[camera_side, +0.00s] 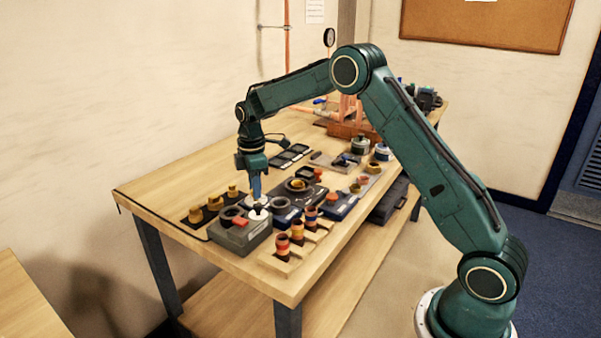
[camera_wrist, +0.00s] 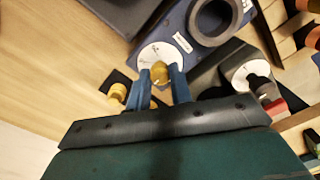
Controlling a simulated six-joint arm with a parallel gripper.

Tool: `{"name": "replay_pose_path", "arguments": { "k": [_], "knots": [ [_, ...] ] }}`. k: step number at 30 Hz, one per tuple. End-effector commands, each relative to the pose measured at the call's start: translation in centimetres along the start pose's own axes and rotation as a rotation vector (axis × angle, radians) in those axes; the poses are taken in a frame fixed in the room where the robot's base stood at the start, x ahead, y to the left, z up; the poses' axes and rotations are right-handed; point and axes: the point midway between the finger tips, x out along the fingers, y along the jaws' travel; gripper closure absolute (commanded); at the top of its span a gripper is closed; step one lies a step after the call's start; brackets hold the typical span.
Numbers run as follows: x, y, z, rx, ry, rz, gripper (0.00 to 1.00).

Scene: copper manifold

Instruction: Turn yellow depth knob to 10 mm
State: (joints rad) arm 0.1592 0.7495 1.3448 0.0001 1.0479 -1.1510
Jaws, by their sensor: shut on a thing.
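The yellow depth knob (camera_wrist: 159,73) stands on a round white dial (camera_wrist: 152,52) on a blue-grey device in the wrist view. My gripper (camera_wrist: 161,76) has its two blue fingers on either side of the knob, shut on it. The dial has fine marks, but its numbers and the knob's setting are too small to read. In the side view my gripper (camera_side: 256,188) points straight down over the devices at the near left of the bench, and the knob cannot be made out there.
A grey box (camera_side: 240,236) with a dark ring and a red part stands close in front. Striped red and yellow cylinders (camera_side: 296,232) stand to its right. Brass fittings (camera_side: 213,202) sit on a dark strip to the left. Bare wood (camera_side: 165,185) lies at the far left.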

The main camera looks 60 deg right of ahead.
Motion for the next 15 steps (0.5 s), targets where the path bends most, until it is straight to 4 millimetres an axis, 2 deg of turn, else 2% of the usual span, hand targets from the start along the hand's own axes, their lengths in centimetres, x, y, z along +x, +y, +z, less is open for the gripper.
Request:
{"name": "replay_pose_path", "arguments": {
  "k": [11, 12, 15],
  "knots": [
    [-0.23, 0.08, -0.08, -0.009, 0.003, 0.005, 1.0],
    [-0.23, 0.09, -0.08, -0.009, 0.003, 0.005, 0.75],
    [-0.19, 0.07, -0.07, -0.008, 0.002, 0.004, 0.57]
  ]
}}
